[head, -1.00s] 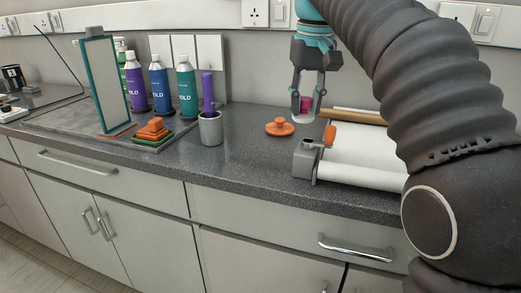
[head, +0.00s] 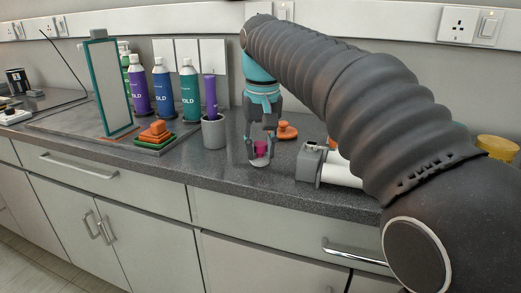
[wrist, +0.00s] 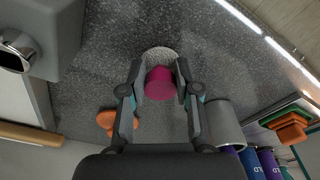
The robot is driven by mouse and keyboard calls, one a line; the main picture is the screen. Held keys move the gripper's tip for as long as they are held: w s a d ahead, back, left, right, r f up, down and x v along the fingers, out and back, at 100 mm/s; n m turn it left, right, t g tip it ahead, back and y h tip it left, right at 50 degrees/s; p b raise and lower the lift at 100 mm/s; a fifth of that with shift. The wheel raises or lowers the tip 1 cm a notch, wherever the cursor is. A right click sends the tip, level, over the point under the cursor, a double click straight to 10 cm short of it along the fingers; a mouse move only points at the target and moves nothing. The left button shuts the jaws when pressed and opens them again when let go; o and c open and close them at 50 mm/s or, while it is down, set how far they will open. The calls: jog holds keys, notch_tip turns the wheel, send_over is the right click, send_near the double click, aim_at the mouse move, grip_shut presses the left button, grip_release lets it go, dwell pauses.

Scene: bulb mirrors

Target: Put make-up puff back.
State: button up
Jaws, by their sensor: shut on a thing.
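The make-up puff, a magenta handle with a pale, fuzzy pad, is held between the fingers of my gripper (head: 260,155). In the head view its pale pad (head: 259,163) points down, low over the front of the counter; I cannot tell whether it touches. In the wrist view the magenta handle (wrist: 159,84) sits between both fingertips and the pad (wrist: 158,54) shows beyond it. An orange round piece with a knob (head: 286,131) lies on the counter behind and to the right of my gripper. It also shows in the wrist view (wrist: 106,121).
A grey cup (head: 213,132) with a purple stick stands left of my gripper. Stacked orange and green blocks (head: 154,136), a teal-framed mirror (head: 114,88) and several bottles (head: 163,88) stand farther left. A grey holder with a white roll (head: 311,165) is close on the right.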

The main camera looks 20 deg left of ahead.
aim_at(262, 163)
jog(key=shift+f, duration=0.1)
jog(key=o, duration=1)
jog(key=r, duration=0.4)
jog(key=r+p, duration=0.1)
jog(key=r, duration=0.3)
jog(key=s+r, duration=0.1)
jog(key=r, duration=0.3)
jog(key=shift+s+d, duration=0.1)
jog(key=shift+d, duration=0.2)
